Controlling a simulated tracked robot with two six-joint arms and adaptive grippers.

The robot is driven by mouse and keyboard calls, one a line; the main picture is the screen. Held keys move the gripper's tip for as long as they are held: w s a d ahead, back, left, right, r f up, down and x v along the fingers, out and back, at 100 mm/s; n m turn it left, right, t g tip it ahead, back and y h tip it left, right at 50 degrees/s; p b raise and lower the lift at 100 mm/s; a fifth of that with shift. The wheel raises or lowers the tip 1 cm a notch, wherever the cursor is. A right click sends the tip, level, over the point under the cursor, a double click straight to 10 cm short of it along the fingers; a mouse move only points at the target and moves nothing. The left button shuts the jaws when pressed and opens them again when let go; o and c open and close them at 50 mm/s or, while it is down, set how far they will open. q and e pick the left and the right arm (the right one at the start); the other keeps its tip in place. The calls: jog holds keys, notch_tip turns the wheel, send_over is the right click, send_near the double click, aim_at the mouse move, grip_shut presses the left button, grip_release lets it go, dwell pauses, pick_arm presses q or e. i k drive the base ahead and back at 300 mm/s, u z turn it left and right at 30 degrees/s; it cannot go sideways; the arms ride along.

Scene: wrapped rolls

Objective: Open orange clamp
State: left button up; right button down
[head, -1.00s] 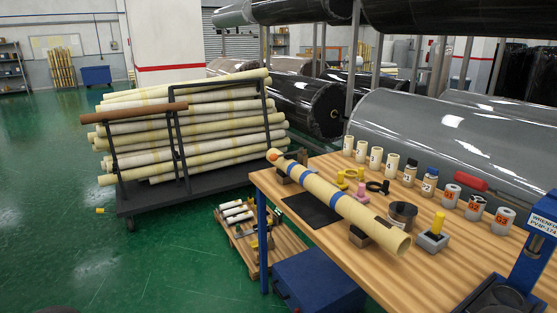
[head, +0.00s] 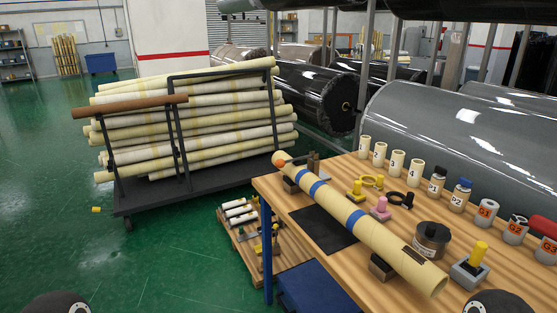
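A long cream wrapped roll (head: 372,232) with blue bands lies slantwise across the wooden table on dark supports. A small orange piece (head: 281,162) shows at its far left end; I cannot tell whether it is the orange clamp or whether it is open. A dark clamp-like part (head: 300,161) is beside that end. Dark rounded parts, probably of my arms, show at the bottom left and bottom right edges. Neither gripper is in view.
The wooden table (head: 340,268) also holds numbered cylinders (head: 397,163), a dark round tin (head: 431,240) and a grey block with a yellow knob (head: 470,268). A loaded roll cart (head: 122,203) stands at left. A small pallet (head: 282,258) is beside the table. Green floor is open at left.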

aim_at(280, 162)
jog(key=u, duration=0.35)
jog(key=i, duration=1.4)
jog(key=u, duration=0.45)
